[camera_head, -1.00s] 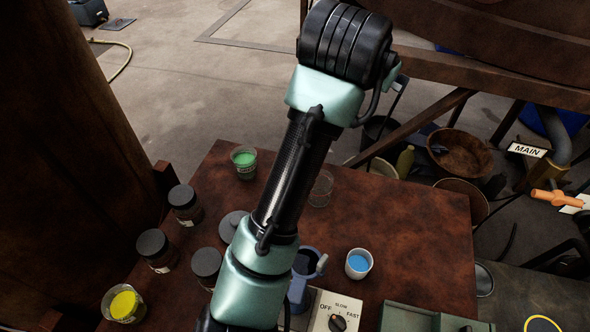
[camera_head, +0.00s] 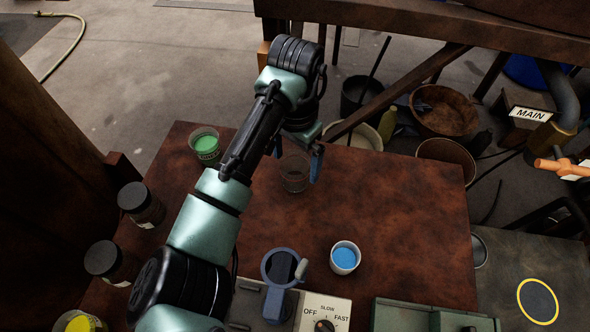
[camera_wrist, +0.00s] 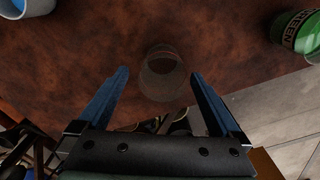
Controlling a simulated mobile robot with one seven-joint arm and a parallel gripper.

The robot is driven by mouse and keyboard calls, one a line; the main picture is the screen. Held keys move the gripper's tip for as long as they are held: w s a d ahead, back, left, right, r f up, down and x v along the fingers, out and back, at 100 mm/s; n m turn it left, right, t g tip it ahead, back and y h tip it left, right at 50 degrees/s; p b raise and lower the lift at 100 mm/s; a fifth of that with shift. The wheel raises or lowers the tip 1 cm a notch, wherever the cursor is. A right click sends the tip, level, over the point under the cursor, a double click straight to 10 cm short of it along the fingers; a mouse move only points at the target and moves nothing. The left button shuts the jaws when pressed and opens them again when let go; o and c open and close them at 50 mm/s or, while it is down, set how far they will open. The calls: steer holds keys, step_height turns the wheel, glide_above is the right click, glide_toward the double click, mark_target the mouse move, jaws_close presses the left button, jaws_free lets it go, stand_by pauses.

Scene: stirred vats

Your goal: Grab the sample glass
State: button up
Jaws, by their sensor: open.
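The sample glass (camera_head: 294,174), a clear, see-through and seemingly empty tumbler, stands on the rusty brown table near its far edge. It also shows in the wrist view (camera_wrist: 163,78), between and just beyond the fingertips. My gripper (camera_wrist: 159,75) is open, with its two blue fingers one on each side of the glass in that view. In the head view my gripper (camera_head: 298,160) is right at the glass, partly in front of it. Whether the fingers touch it I cannot tell; nothing is held.
A green-filled cup (camera_head: 205,146) stands left of the glass, and a blue-filled cup (camera_head: 345,257) stands nearer on the right. Dark jars (camera_head: 140,203) line the left side. A blue-rimmed pot (camera_head: 281,268) and control box (camera_head: 322,312) are in front. The table's right half (camera_head: 410,210) is mostly clear.

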steer(key=f, duration=0.5)
steer(key=shift+w+f, duration=0.1)
steer(key=shift+w, duration=0.25)
steer(key=shift+c, duration=0.2)
jaws_close()
